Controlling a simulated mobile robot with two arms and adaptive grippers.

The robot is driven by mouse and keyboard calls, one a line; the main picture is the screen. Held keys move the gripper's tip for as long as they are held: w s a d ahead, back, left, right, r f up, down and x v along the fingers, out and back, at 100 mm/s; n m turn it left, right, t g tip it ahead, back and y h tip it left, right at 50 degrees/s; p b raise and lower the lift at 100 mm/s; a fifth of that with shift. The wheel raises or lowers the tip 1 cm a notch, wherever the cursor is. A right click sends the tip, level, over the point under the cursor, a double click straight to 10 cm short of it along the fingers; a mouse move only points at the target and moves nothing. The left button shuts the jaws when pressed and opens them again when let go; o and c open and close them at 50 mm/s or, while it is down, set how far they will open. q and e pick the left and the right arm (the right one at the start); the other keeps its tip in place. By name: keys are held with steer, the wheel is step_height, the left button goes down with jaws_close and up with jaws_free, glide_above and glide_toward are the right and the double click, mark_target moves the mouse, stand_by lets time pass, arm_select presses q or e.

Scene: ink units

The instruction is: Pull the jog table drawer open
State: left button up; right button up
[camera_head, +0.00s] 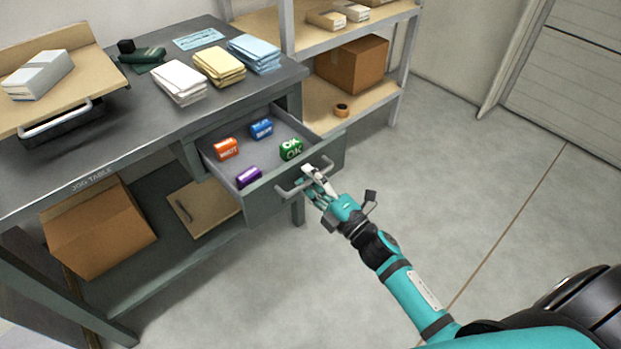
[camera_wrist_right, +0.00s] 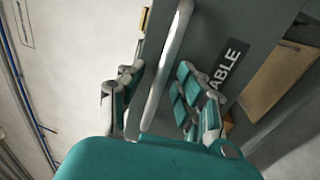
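The jog table (camera_head: 100,165) is a dark grey workbench at the left in the head view. Its drawer (camera_head: 262,192) stands pulled out, with orange, blue, green and purple labelled blocks inside. A pale bar handle (camera_head: 292,190) is on the drawer front; the handle also shows in the right wrist view (camera_wrist_right: 168,62). My right gripper (camera_head: 313,183) is at the right part of this handle. In the wrist view the handle bar runs between its two fingers (camera_wrist_right: 158,88), which stand apart with gaps beside the bar. My left gripper is not in view.
Paper stacks (camera_head: 218,66) and a tilted wooden board (camera_head: 62,90) are on the table top. A cardboard box (camera_head: 98,228) is on the lower shelf. A shelf rack (camera_head: 352,98) with boxes stands behind. The floor at the right is clear.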

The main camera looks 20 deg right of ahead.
steer(key=shift+s, duration=0.1)
steer(key=v, duration=1.1)
steer(key=shift+s, duration=0.4)
steer(key=shift+d+f, duration=0.15)
